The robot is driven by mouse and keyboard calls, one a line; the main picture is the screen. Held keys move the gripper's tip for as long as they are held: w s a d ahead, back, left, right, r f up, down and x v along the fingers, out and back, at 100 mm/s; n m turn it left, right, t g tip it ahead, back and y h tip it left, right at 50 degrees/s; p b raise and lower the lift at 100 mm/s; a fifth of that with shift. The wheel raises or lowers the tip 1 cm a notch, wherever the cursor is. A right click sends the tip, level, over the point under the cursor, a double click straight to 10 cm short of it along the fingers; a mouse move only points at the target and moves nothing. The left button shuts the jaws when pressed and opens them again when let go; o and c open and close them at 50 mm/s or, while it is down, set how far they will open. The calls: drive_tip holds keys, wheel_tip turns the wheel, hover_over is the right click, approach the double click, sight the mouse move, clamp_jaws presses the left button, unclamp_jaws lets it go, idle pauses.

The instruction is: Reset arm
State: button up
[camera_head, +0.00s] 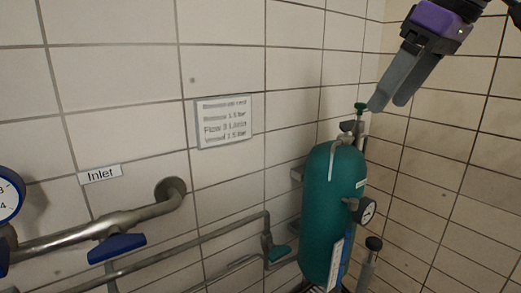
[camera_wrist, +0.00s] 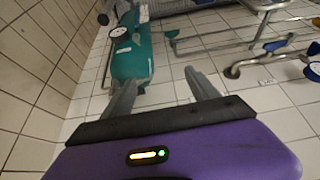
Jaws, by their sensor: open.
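My gripper (camera_head: 388,104) is at the upper right of the head view, a purple body with two grey fingers pointing down and left. In the wrist view my gripper (camera_wrist: 160,92) shows its two fingers spread apart with nothing between them. It is raised in front of the tiled wall, and in the head view its fingertips appear just above and right of the top of the teal tank (camera_head: 332,205). The tank also shows in the wrist view (camera_wrist: 133,60), beyond the left finger. I see no contact between them.
A green valve knob (camera_head: 360,107) tops the tank fittings, and a gauge (camera_head: 366,211) sits on its side. Metal pipes (camera_head: 150,212) with a blue lever (camera_head: 116,247) run along the left wall, under an Inlet label (camera_head: 100,174). A sign (camera_head: 224,121) hangs mid-wall.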

drive_tip(key=w+a+r+t+y, duration=0.2)
drive_tip(key=w+a+r+t, duration=0.25)
drive_tip(key=w, duration=0.25)
drive_tip(key=m+t+y+b, duration=0.25)
drive_tip(key=m+t, duration=0.25)
drive_tip(key=t, duration=0.6)
approach(352, 124)
drive_tip(key=w+a+r, duration=0.2)
drive_tip(key=a+r, duration=0.3)
drive_tip(key=a, duration=0.1)
drive_tip(key=s+d+f+m+t+h, duration=0.1)
drive_tip(key=s+f+m+h, duration=0.25)
drive_tip(key=f, duration=0.35)
drive_tip(key=s+d+f+m+t+h, duration=0.2)
drive_tip(key=s+f, duration=0.2)
drive_tip(key=f, duration=0.3)
drive_tip(key=s+f+n+g+b, duration=0.1)
drive_tip(key=s+f+g, duration=0.1)
drive_tip(key=s+f, duration=0.8)
drive_tip(key=s+a+f+n+g+h+b, duration=0.1)
drive_tip(key=s+f+g, duration=0.2)
drive_tip(key=s+f, duration=0.7)
drive_tip(key=s+f+n+g+h+b, duration=0.1)
drive_tip(key=s+f, duration=0.9)
drive_tip(key=s, duration=1.4)
drive_tip(key=shift+a+f+g+b, duration=0.35)
drive_tip(key=shift+f+g+b, duration=0.1)
drive_tip(key=shift+g, duration=0.6)
